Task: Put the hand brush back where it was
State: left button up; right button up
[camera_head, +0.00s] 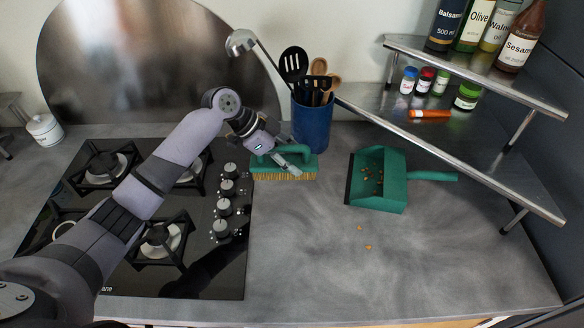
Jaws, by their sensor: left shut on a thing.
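The green hand brush (268,162) with yellowish bristles is in the head view, at the back of the grey counter just right of the hob. Its bristles face down at counter level; I cannot tell whether they touch the counter. My left gripper (288,164) reaches over it from the left and is shut on its handle, partly hiding it. The blue utensil crock (312,128) stands right behind the brush. A green dustpan (381,190) with several crumbs in it lies to the right. My right gripper is not in view.
The black gas hob (200,275) fills the left of the counter. A metal shelf (480,70) with bottles and small jars stands at the back right. A few crumbs (367,247) lie in front of the dustpan. The front middle of the counter (310,250) is clear.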

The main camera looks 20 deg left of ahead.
pick_arm(q)
notch_tip(320, 180, down, 5)
jog(key=shift+r+p, duration=0.2)
jog(key=shift+p, duration=0.3)
jog(key=shift+f, duration=0.15)
jog(key=shift+f, duration=0.1)
jog(key=shift+f, duration=0.15)
jog(key=o, duration=1.5)
jog(key=shift+o, duration=0.2)
